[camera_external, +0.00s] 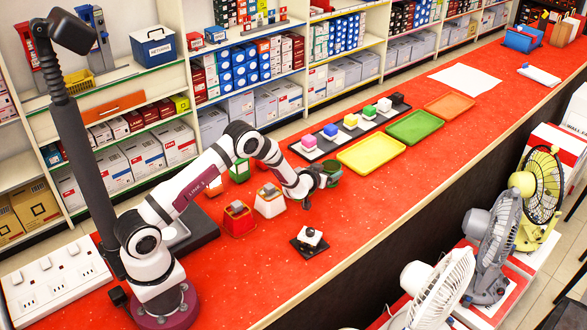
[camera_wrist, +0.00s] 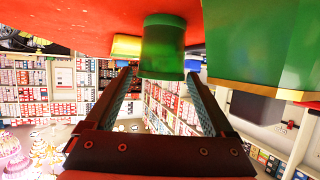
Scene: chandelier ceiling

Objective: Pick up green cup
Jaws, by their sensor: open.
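The green cup (camera_external: 333,168) is on the red counter at the end of my arm. In the wrist view the dark green cup (camera_wrist: 162,46) is just beyond and between the tips of my two fingers. My gripper (camera_external: 322,179) is open, with its fingers spread apart in the wrist view (camera_wrist: 159,74). I see no clear contact between fingers and cup. The gripper partly hides the cup in the external view.
A yellow tray (camera_external: 371,153), a green tray (camera_external: 415,127) and a black strip of coloured cubes (camera_external: 318,150) lie beyond the cup. Two small bins (camera_external: 270,201) (camera_external: 239,219) and a black stand (camera_external: 310,240) are nearer. A large green thing (camera_wrist: 262,45) is close at right in the wrist view.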

